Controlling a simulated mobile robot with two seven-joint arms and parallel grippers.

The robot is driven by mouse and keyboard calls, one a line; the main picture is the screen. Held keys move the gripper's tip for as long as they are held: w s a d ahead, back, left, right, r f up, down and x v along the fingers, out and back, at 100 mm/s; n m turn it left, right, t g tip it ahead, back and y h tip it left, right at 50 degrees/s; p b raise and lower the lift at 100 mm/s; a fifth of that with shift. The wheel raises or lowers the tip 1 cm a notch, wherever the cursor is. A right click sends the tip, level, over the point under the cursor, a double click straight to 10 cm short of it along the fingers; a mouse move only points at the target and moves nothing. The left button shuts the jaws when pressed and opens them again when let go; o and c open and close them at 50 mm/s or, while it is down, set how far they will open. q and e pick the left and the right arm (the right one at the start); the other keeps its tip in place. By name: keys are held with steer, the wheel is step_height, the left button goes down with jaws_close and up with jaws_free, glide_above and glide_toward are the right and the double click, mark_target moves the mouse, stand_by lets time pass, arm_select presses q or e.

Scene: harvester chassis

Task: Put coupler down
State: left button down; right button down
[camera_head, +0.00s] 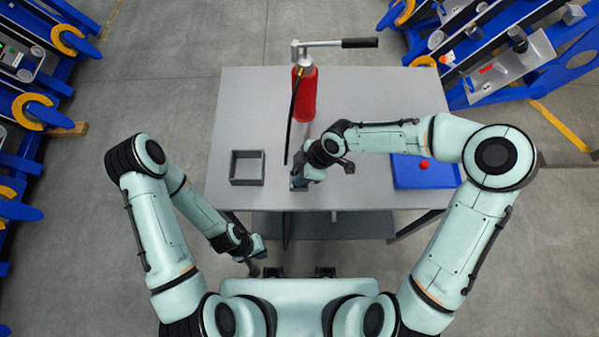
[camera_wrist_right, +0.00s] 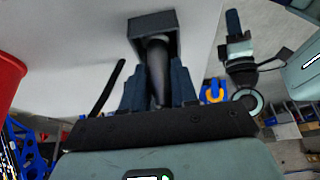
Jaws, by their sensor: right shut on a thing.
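My right gripper (camera_head: 298,183) is over the near middle of the grey table (camera_head: 350,92). In the head view the box (camera_head: 234,181) stands left of the gripper, and the coupler is mostly hidden by the gripper. My left gripper (camera_head: 256,264) hangs in front of the table's near edge; its jaws are too small to read.
A red hand pump (camera_head: 305,95) with a lever handle stands at the table's back, its black hose (camera_head: 290,125) running forward. A blue tray (camera_head: 410,180) with a red ball-like thing (camera_head: 424,165) lies at the right. Blue racks stand beyond both sides.

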arm_select(q)
steer(key=shift+s, duration=0.15)
arm_select(e)
steer(key=shift+s+f, duration=0.15)
steer(key=shift+f, duration=0.05)
steer(key=c, duration=0.9)
jaws_free()
steer(key=shift+o, duration=0.2)
arm_select(q)
steer(key=w+r+p, duration=0.2)
steer(key=w+r, duration=0.1)
steer(key=shift+w+r+p, duration=0.25)
steer(key=shift+r+p, duration=0.05)
steer(key=shift+p, duration=0.1)
arm_select(e)
steer(key=v, duration=1.2)
